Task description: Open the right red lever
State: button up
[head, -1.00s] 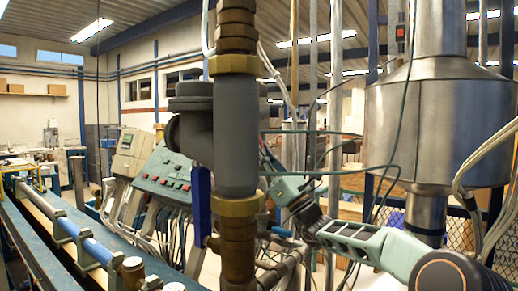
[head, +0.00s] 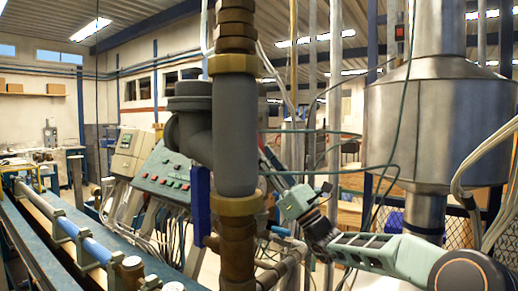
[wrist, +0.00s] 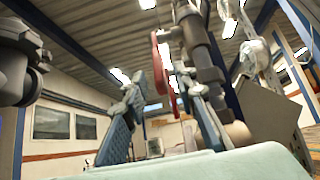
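A red lever (wrist: 158,65) shows in the wrist view as a curved red strip beside a dark vertical pipe. My gripper (wrist: 162,105) is open in the wrist view, with a blue-padded finger on the left and another finger on the right. The lever lies in the gap between the fingers as seen from the wrist; whether it touches either finger I cannot tell. In the head view my gripper (head: 268,160) reaches up and left behind the thick grey pipe, and its fingertips are partly hidden. The lever is not clear in the head view.
The grey pipe with brass collars (head: 236,130) stands close in front of my gripper. A large metal cylinder (head: 430,125) is at the right, with loose cables hanging nearby. A green control panel (head: 165,178) and a blue pipe bench (head: 85,240) are at the left.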

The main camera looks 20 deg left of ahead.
jog(key=v, duration=0.8)
jog(key=shift+s+a+r+n+g+p, duration=0.15)
jog(key=shift+r+n+g+p, duration=0.15)
jog(key=shift+r+g+p, duration=0.15)
jog(key=c, duration=0.4)
jog(key=r+n+g+p, duration=0.1)
jog(key=g, duration=0.1)
jog(key=s+a+r+n+g+h+p, duration=0.1)
jog(key=r+g+p, duration=0.1)
jog(key=s+r+n+g+h+p, duration=0.1)
jog(key=r+g+p, duration=0.1)
jog(key=shift+s+a+n, duration=0.25)
jog(key=shift+a+n, duration=0.05)
jog(key=shift+a, duration=0.1)
grip_shut()
jog(key=d+r+m+t+h+p, duration=0.2)
jog(key=d+r+m+h+p, duration=0.2)
jog(key=d+r+h+p, duration=0.65)
jog(key=f+p+x, duration=0.1)
jog(key=x, duration=1.3)
jog(key=shift+d+h, duration=0.25)
jog(key=shift+h, duration=0.2)
